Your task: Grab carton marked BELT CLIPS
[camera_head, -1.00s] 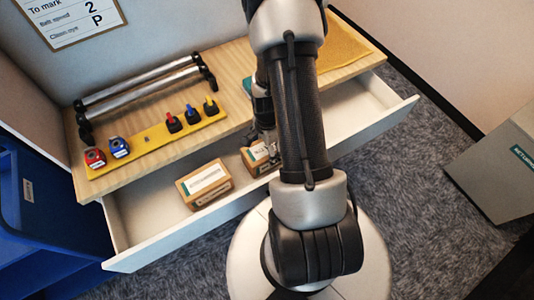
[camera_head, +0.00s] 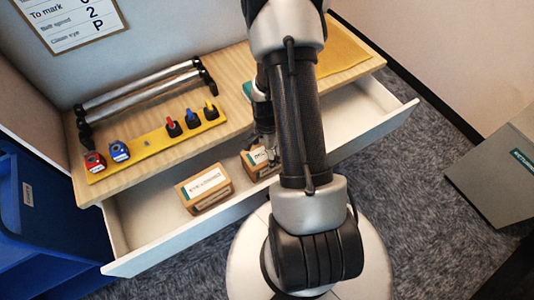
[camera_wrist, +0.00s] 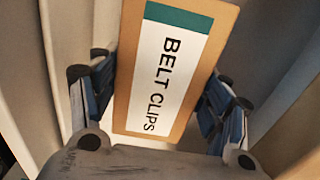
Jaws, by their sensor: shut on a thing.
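The carton marked BELT CLIPS (camera_wrist: 170,75) fills the middle of the wrist view. It is brown with a white label and a green band at one end. My gripper (camera_wrist: 163,105) is shut on it, with a blue-padded finger against each side. In the head view the same carton (camera_head: 254,161) shows in the open drawer (camera_head: 140,220), partly hidden by my arm. My gripper (camera_head: 268,150) is at it there, largely covered by the arm. I cannot tell whether the carton touches the drawer floor.
A second labelled carton (camera_head: 204,188) lies in the drawer left of the held one. The wooden top (camera_head: 235,70) above carries a roller frame (camera_head: 140,98) and a yellow strip (camera_head: 155,142) with coloured switches. A blue bin (camera_head: 50,215) stands left, a grey box (camera_head: 495,180) right.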

